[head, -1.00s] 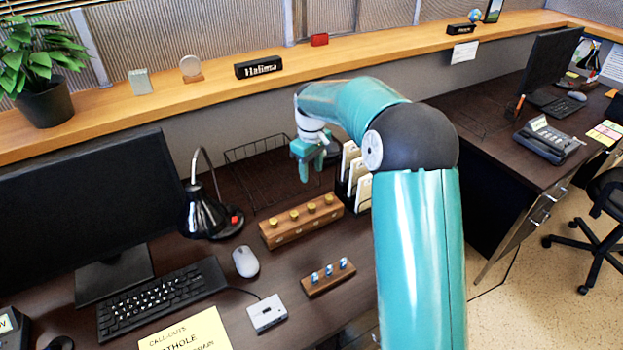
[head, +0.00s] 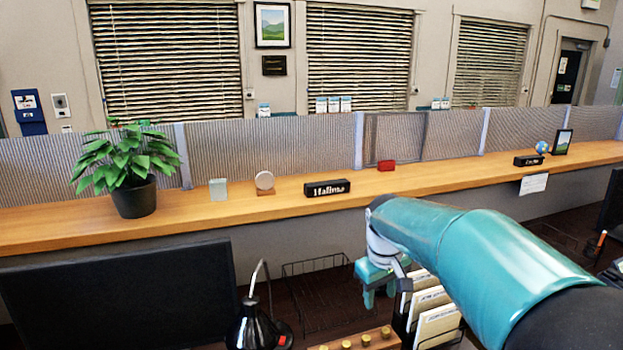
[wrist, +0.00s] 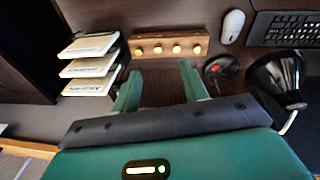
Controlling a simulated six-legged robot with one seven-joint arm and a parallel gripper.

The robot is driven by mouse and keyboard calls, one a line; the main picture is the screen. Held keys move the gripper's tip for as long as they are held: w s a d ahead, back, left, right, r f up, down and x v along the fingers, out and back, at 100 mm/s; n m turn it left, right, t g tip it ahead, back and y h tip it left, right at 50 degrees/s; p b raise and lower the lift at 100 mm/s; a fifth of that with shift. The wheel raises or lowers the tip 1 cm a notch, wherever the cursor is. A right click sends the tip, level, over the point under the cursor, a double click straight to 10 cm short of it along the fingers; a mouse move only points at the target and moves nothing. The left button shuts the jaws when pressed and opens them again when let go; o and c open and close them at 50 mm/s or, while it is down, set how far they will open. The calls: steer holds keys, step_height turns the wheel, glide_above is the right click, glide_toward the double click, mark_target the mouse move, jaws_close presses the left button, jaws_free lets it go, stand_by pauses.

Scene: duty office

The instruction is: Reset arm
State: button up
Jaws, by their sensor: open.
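My gripper (head: 378,285) hangs from my teal arm above the desk, left of the paper sorter in the head view. In the wrist view my gripper (wrist: 158,85) has its two teal fingers apart with nothing between them. Beyond the fingertips lies a wooden block with several brass knobs (wrist: 146,47). The same block shows only partly at the bottom of the head view (head: 320,348).
A black sorter with white papers (head: 436,325) stands close to my gripper. A wire tray (head: 318,268), black lamp (head: 254,330) and dark monitor (head: 120,295) are to the left. A wooden ledge (head: 230,222) runs behind, holding a plant (head: 133,195) and nameplate (head: 327,188).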

steer(key=s+r+m+t, duration=0.2)
steer(key=s+m, duration=0.3)
steer(key=s, duration=2)
steer(key=shift+s+d+r+t+y, duration=0.3)
steer(key=shift+s+t, duration=0.05)
steer(key=shift+t, duration=0.55)
